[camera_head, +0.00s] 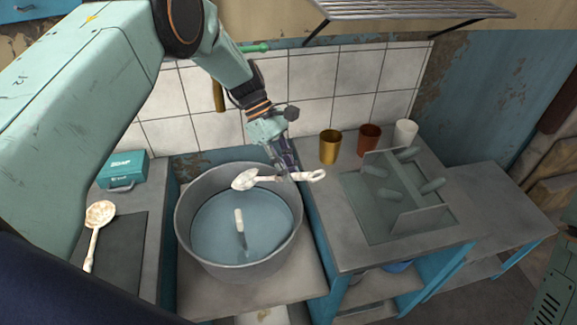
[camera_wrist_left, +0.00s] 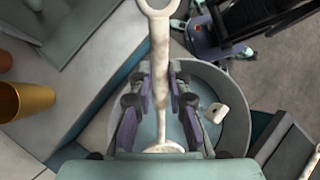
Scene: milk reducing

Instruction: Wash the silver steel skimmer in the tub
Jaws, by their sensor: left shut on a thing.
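My left gripper (camera_head: 287,172) is shut on the handle of a pale, stained skimmer (camera_head: 243,180) above the back rim of the tub (camera_head: 183,222). The skimmer lies nearly level, its head over the tub on the left and its looped handle end past the rim on the right. In the left wrist view the fingers (camera_wrist_left: 162,95) clasp the skimmer's handle (camera_wrist_left: 159,45), with the tub (camera_wrist_left: 238,120) below. The tub is round, grey and holds bluish water. A white-handled tool (camera_head: 239,220) stands partly in the water.
Another pale ladle-like utensil (camera_head: 100,214) lies on a dark board at left, near a teal box (camera_head: 123,170). Gold (camera_head: 330,147), brown (camera_head: 368,138) and white (camera_head: 405,133) cups stand at the back right. A rack (camera_head: 415,222) with grey-green pieces stands right of the tub.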

